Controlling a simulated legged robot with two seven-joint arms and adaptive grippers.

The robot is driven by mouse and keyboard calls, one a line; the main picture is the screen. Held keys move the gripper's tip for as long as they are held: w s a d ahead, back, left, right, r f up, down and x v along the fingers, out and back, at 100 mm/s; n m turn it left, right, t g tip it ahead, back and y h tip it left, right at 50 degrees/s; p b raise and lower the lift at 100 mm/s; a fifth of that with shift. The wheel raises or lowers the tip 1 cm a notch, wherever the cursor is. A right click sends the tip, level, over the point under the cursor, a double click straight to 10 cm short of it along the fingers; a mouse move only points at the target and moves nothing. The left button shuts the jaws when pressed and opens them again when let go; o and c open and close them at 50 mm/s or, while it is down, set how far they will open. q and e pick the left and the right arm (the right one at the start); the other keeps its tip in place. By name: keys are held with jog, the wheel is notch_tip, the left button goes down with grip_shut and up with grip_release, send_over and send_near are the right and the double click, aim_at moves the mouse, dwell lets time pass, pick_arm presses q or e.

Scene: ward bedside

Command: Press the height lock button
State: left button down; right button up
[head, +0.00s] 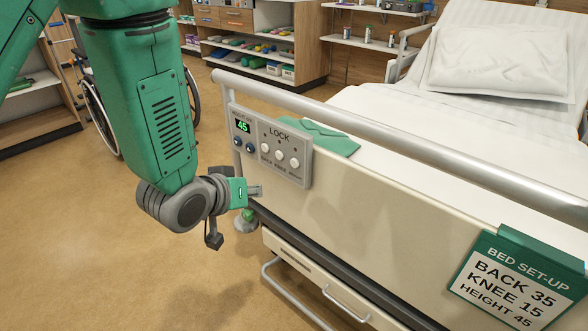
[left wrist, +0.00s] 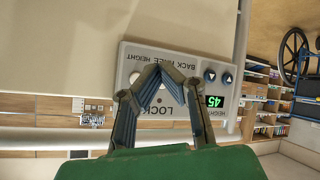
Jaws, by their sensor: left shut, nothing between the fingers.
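The lock panel (head: 271,150) is a grey box on the bed's footboard. It has a green display reading 45, two blue arrow buttons and a row of three white round buttons under LOCK. The height button (head: 295,163) is the rightmost of the row. My left gripper (head: 256,190) is at the panel's lower left in the head view. In the left wrist view the panel (left wrist: 200,62) appears upside down, and my shut, empty fingers (left wrist: 160,70) overlap the button row, partly hiding it. Whether they touch the panel cannot be told. My right gripper is not in view.
A green card (head: 515,284) on the footboard reads back 35, knee 15, height 45. The bed rail (head: 400,135) runs above the panel. A green cloth (head: 328,137) lies behind it. A wheelchair (head: 97,110) stands at the left, with open floor in front.

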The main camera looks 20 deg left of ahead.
aim_at(295, 163)
pick_arm(q)
jog(key=shift+w+d, duration=0.55)
jog(key=shift+w, duration=0.8)
jog(key=shift+w+d, duration=0.6)
jog(key=shift+w, duration=0.75)
jog(key=shift+w+d, duration=0.55)
jog(key=shift+w, duration=0.8)
jog(key=shift+w+d+p, duration=0.15)
jog(key=shift+w+p, duration=0.15)
jog(key=shift+p, duration=0.1)
